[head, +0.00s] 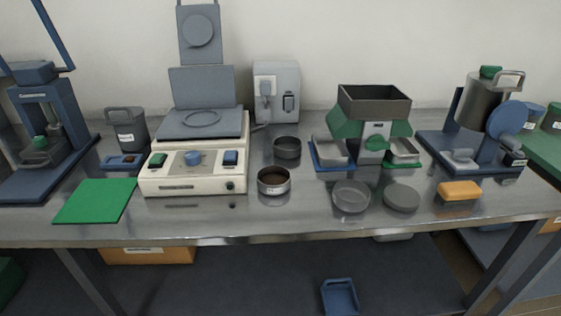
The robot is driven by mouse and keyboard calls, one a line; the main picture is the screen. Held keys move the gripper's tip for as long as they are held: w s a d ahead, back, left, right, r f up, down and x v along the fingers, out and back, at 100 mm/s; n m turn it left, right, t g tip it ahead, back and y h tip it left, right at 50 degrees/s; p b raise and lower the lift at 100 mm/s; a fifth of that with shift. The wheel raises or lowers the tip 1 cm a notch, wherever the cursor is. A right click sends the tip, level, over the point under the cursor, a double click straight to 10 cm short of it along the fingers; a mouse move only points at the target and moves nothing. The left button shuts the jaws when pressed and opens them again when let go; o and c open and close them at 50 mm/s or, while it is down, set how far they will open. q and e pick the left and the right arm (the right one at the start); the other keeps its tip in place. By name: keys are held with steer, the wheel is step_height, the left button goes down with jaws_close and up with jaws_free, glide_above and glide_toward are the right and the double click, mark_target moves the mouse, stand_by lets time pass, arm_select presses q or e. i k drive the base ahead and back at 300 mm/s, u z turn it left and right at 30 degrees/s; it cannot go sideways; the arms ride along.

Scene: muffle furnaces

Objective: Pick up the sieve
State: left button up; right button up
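A round metal sieve (273,181) with a low silver rim, a small label on its front and a brownish inside stands on the steel table, just right of the cream machine. I cannot tell whether the brown is mesh or contents. A similar dark round pan (287,147) stands behind it, apart from it. A shallow grey round dish (351,196) and a flat grey disc (402,198) lie to the right. Neither of my grippers shows in the head view, and nothing touches the sieve.
The cream machine (193,165) with a raised lid stands close left of the sieve. A green splitter with a dark hopper (374,105) stands right of it. A yellow block (459,190) and green mat (95,201) lie near the front edge. The table front before the sieve is clear.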

mark_target(271, 180)
steer(key=u, duration=0.35)
steer(key=k, duration=0.35)
steer(key=z, duration=1.45)
steer(key=i, duration=1.1)
steer(key=u, duration=0.8)
